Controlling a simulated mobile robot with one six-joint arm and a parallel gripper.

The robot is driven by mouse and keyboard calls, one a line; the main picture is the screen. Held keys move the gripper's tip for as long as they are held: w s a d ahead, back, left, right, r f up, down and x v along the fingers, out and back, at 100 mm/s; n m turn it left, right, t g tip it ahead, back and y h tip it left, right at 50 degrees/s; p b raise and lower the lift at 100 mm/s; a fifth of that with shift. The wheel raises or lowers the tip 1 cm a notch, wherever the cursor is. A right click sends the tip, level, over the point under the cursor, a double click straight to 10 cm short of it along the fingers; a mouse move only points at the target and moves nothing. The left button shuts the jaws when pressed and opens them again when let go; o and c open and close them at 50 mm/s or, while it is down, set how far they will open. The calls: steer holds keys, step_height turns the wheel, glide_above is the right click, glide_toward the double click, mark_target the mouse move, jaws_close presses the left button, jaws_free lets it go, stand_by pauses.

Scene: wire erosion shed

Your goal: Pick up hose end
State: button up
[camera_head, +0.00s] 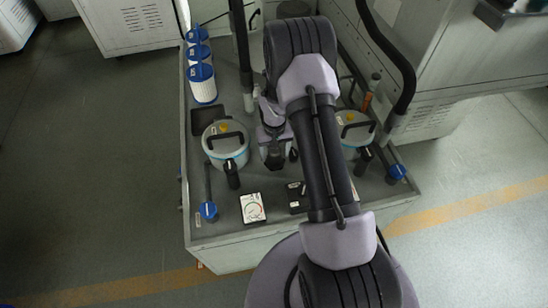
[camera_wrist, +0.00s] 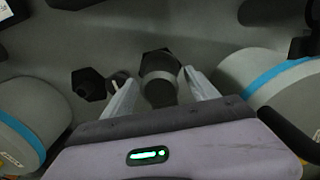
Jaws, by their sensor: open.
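In the wrist view my gripper (camera_wrist: 160,88) is open. Its two pale fingers stand on either side of a dark cylindrical piece with a grey band (camera_wrist: 160,85), which looks like a hose end. A gap shows on its left side; the right finger is close to it. A dark hexagonal piece (camera_wrist: 158,58) lies beyond its top. In the head view my gripper (camera_head: 275,150) is low over the unit's top between two pots, partly hidden by my arm. I cannot tell which hose the piece belongs to.
A grey pot with a blue band (camera_head: 226,143) is left of my gripper, another (camera_head: 354,130) right. They flank it closely. A black hose (camera_head: 397,60) curves down at the right. White filter cartridges (camera_head: 202,83) stand at the back left. A white gauge box (camera_head: 252,208) is in front.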

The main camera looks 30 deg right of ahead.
steer(key=shift+r, duration=0.15)
steer(key=shift+c, duration=0.5)
jaws_close()
